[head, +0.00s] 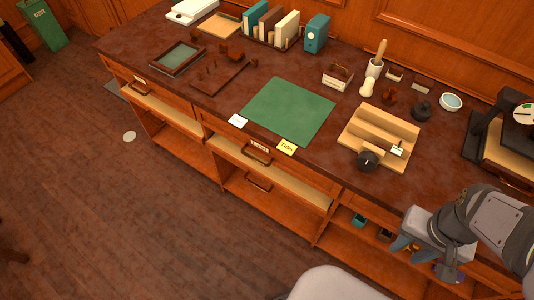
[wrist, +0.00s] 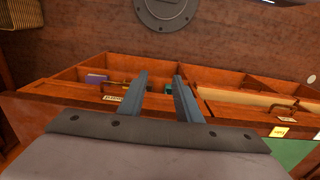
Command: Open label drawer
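A long reddish-brown desk (head: 210,110) has several drawer sections along its front. In the wrist view a pale label (wrist: 113,98) shows just left of my gripper (wrist: 163,84), with a brass handle (wrist: 130,86) partly hidden by a finger. My gripper's two fingers are apart with nothing held between them. In the head view my gripper (head: 432,260) hangs at the desk's front right edge, over an open compartment. Whether a finger touches the handle cannot be told.
The right compartment holds a teal item (head: 360,220) and a purple item (wrist: 95,78). A yellow card (head: 287,147), green mat (head: 290,110) and wooden stand (head: 385,130) lie on the desktop. A dark scale-like device (head: 500,130) stands close behind the arm. Open floor (head: 90,210) lies in front.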

